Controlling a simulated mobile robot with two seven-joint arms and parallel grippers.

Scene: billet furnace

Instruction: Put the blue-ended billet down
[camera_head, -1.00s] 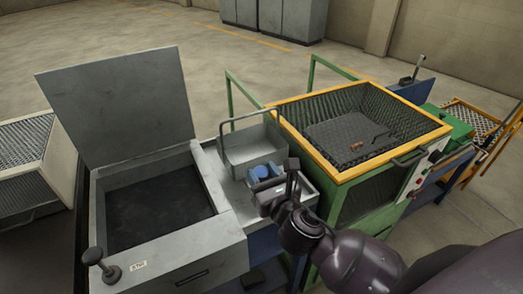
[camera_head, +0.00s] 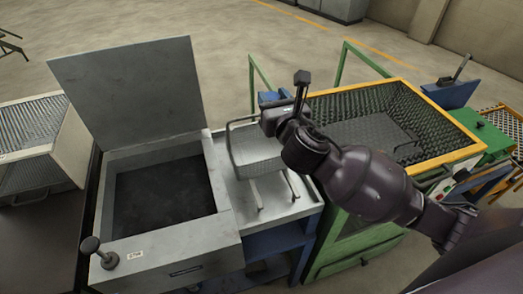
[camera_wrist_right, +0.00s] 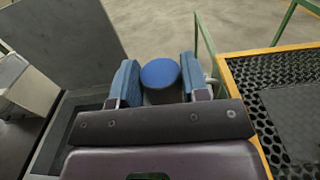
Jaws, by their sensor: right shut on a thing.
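My right gripper (camera_head: 277,102) is raised at the back of the steel side table, above the wire-handled tray in the head view. In the right wrist view its two blue-padded fingers are closed on the sides of the blue-ended billet (camera_wrist_right: 160,74). The billet's round blue end faces the camera, with a dark body below it. In the head view the gripper and wrist mostly hide the billet. My left gripper is in neither view.
The grey handled tray (camera_head: 256,146) stands on the steel side table (camera_head: 238,200). Left of it is an open-lidded box (camera_head: 118,225) with a dark interior. Right is a yellow-rimmed mesh bin (camera_head: 440,97), partly behind my arm. Green posts (camera_head: 345,62) rise behind it.

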